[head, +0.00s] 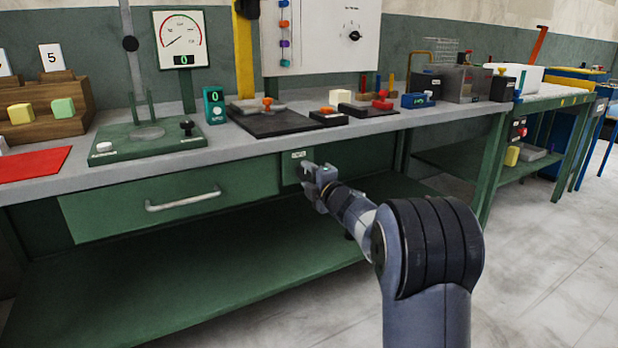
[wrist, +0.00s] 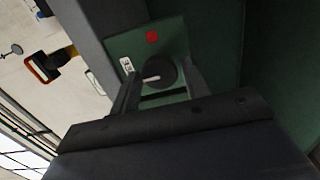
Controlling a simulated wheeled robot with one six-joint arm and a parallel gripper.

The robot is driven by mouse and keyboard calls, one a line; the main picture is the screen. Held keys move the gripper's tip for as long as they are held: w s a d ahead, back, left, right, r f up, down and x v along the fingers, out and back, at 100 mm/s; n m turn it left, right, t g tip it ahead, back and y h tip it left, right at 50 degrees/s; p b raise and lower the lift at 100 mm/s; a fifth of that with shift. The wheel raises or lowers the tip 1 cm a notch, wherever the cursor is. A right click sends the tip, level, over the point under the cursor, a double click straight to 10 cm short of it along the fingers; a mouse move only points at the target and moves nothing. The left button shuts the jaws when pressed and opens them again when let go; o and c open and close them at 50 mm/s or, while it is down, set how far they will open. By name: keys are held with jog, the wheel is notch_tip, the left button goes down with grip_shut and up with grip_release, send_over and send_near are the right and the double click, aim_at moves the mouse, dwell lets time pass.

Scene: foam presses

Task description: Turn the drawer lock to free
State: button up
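The drawer (head: 170,205) is green, with a silver bar handle (head: 183,199), and sits shut under the bench top. The lock panel (head: 292,172) is right of the drawer, partly hidden by my gripper (head: 318,180). In the wrist view the green lock plate (wrist: 178,38) carries a red dot (wrist: 152,37), a small white label (wrist: 127,65) and a dark round knob (wrist: 163,70). The knob's white pointer (wrist: 152,78) points left in the picture, not at the red dot. My gripper (wrist: 163,88) is open, with one finger on each side of the knob and gaps visible.
The grey bench top (head: 230,152) overhangs the lock and drawer. A green lower shelf (head: 180,290) lies below. Gauges, presses and small blocks stand on the bench, away from my gripper. Open floor (head: 560,250) is at the right.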

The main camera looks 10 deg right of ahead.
jog(key=shift+o, duration=1.4)
jog(key=p+v, duration=0.2)
jog(key=v, duration=0.8)
jog(key=shift+s+d, duration=0.15)
jog(key=shift+s, duration=0.25)
jog(key=b+x, duration=0.2)
jog(key=x, duration=0.9)
jog(key=shift+s+d, duration=0.1)
jog(key=shift+s, duration=0.05)
